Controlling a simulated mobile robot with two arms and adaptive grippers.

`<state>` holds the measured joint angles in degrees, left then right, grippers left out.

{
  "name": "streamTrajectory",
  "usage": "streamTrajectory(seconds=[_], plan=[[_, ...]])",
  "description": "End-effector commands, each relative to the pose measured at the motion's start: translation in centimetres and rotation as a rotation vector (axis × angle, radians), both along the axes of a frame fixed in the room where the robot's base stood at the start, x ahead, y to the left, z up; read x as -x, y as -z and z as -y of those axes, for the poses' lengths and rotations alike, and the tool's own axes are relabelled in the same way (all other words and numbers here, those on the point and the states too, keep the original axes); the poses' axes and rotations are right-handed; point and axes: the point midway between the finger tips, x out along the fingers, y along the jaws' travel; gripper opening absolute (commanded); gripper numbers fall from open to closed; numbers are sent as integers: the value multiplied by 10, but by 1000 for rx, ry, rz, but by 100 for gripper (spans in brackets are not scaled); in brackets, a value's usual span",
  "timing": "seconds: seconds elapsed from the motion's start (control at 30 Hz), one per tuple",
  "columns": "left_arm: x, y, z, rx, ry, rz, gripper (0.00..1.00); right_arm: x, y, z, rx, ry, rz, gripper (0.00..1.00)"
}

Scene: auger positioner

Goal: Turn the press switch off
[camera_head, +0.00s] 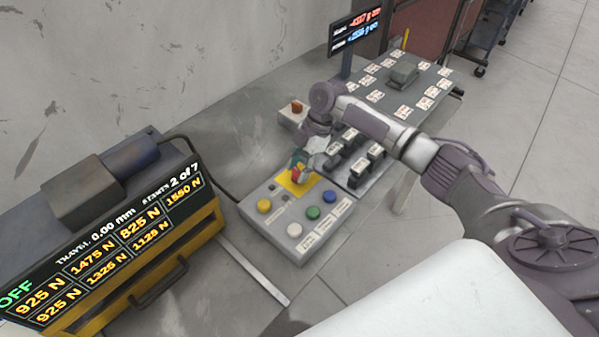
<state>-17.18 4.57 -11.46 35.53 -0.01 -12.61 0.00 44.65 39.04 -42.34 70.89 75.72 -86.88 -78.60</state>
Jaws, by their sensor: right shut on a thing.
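My right gripper (301,167) reaches down from the right over the yellow plate and is shut on the red switch. The fingers hide much of the switch, so its exact angle is hard to tell. The press display (110,245) at the left reads OFF, with travel 0.00 mm. My left gripper is not in view.
The control box also has yellow, white, green and blue buttons (313,212). A tray of dark blocks (366,172) lies close right of the gripper. A small box with a red button (297,108) sits behind. A table with labelled cards (426,79) stands farther back.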

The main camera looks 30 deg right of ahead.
Motion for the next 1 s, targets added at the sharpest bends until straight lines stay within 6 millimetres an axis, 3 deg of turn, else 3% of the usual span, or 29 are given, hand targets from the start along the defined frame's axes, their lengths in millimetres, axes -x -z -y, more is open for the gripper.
streamTrajectory(seconds=[0.4,1.0], plan=[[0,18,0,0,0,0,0,-2,1,0,1,-229,2,8],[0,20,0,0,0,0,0,-2,-1,0,2,-278,3,8]])
